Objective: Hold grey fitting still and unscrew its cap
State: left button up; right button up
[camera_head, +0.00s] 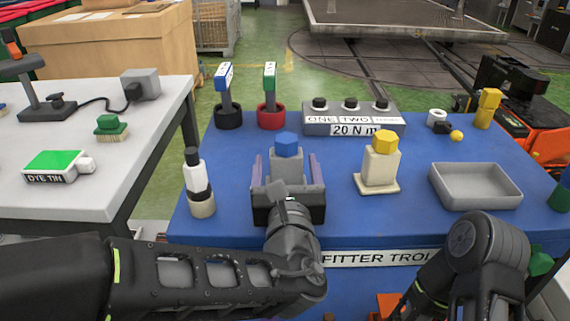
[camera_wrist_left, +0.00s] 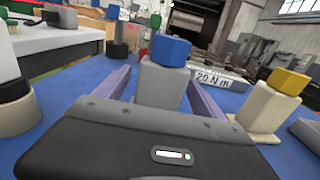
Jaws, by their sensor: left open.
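The grey fitting (camera_head: 287,165) stands upright on the blue trolley top (camera_head: 232,160), with a blue hexagonal cap (camera_head: 287,144) on it. My left gripper (camera_head: 287,159) is open, its two purple-grey fingers on either side of the fitting, below the cap. In the left wrist view the fitting (camera_wrist_left: 160,86) and blue cap (camera_wrist_left: 168,50) stand between the spread fingers, with a gap visible at each side. The gripper body hides the fitting's base. My right arm shows at the lower right of the head view, but its gripper is not visible.
A cream fitting with a yellow cap (camera_head: 380,166) stands to the right. A grey tray (camera_head: 475,203) lies farther right, empty. A white bottle (camera_head: 195,176) stands at left. Behind are a labelled box (camera_head: 352,117) and two stamps in black (camera_head: 229,117) and red (camera_head: 271,117) holders.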

aim_at(287, 173)
pick_arm(q)
jog(key=s, duration=1.2)
jog(key=shift+d, duration=0.25)
jog(key=shift+r, duration=0.15)
jog(key=w+p, duration=0.3)
jog(key=shift+w+a+y, duration=0.25)
jog(key=shift+w+y, duration=0.05)
jog(key=w, duration=0.3)
jog(key=shift+w+a+f+p, duration=0.1)
jog(key=shift+a+f+p, duration=0.1)
jog(key=shift+p, duration=0.2)
jog(key=shift+w+d, duration=0.2)
jog(key=shift+d, duration=0.1)
jog(key=shift+w, duration=0.1)
jog(key=shift+w+a, duration=0.15)
jog(key=shift+w, duration=3.65)
